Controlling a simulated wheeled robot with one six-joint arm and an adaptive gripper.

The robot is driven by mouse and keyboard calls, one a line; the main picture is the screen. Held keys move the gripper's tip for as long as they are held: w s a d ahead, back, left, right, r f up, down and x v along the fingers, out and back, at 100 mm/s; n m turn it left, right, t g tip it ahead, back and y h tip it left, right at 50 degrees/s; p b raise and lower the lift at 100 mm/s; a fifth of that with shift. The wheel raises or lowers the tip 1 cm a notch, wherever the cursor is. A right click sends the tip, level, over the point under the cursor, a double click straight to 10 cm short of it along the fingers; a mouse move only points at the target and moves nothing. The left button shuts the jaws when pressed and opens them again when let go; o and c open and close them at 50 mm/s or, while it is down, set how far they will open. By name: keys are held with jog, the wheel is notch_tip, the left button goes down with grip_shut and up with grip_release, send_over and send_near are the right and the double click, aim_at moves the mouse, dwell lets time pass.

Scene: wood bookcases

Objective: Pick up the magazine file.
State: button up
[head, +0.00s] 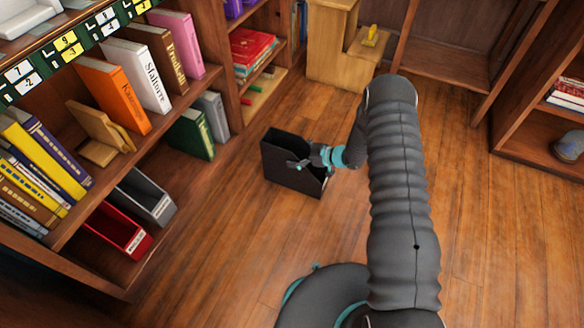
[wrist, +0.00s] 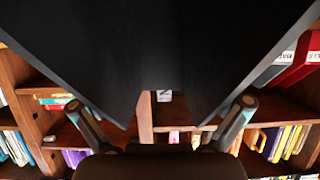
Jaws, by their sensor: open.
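A black magazine file (head: 280,153) is upright by the wooden floor, its open top toward the head camera. My gripper (head: 300,163) is at its right side, with the fingers over its upper edge. In the wrist view the file's dark panels (wrist: 110,45) fill the upper and middle picture, very close to the lens. My open gripper (wrist: 166,115) has one finger on each side of the picture's lower middle. Whether either finger touches the file cannot be told.
A left bookcase holds books, a wooden bookend (head: 100,130), a grey file (head: 148,197) and a red file (head: 118,230). A wooden step stool (head: 335,55) stands behind. Another bookcase (head: 530,125) is at right. Floor (head: 480,220) at right is clear.

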jog(key=c, duration=1.6)
jog(key=shift+r, duration=0.1)
